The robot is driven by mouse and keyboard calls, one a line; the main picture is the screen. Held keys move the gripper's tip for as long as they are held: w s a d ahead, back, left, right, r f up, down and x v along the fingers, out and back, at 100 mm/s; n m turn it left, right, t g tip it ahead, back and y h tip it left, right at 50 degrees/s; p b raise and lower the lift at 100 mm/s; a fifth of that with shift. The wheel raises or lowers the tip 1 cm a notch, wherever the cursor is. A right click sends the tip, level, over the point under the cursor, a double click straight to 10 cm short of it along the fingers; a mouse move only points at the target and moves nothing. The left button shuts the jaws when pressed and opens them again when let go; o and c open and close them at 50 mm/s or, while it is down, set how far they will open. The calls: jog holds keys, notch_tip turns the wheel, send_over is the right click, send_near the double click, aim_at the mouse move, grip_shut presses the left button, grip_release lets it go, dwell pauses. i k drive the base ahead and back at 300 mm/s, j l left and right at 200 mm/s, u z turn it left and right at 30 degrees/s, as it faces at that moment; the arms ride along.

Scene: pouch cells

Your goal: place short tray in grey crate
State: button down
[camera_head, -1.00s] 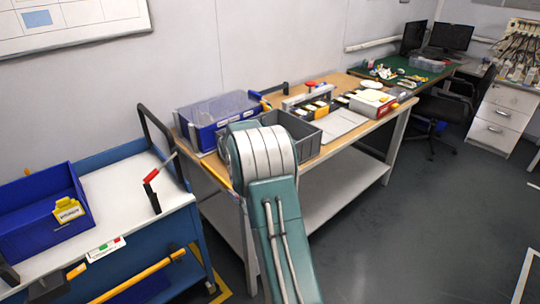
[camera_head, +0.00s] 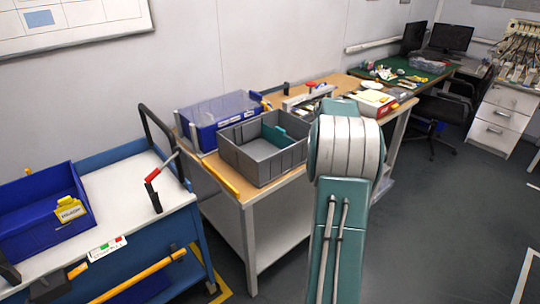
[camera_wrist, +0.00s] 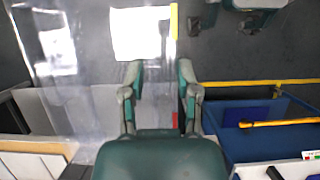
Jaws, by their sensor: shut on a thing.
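My gripper (camera_wrist: 160,78) shows in the wrist view with a finger on each side of the edge of a large clear plastic thing. This looks like the short tray (camera_wrist: 85,100); it reaches left across the view and I see through it. My gripper and the clear tray cannot be made out in the head view. The grey crate (camera_head: 262,172) stands open on the wooden table, left of my arm. A teal item (camera_head: 272,131) shows inside it at the back right; I cannot tell what it is.
A blue box with a clear lid (camera_head: 217,118) stands behind the crate. A red and white box (camera_head: 373,103) is farther right on the table (camera_head: 290,176).

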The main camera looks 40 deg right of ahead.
aim_at(260, 158)
jog(key=i, duration=1.5)
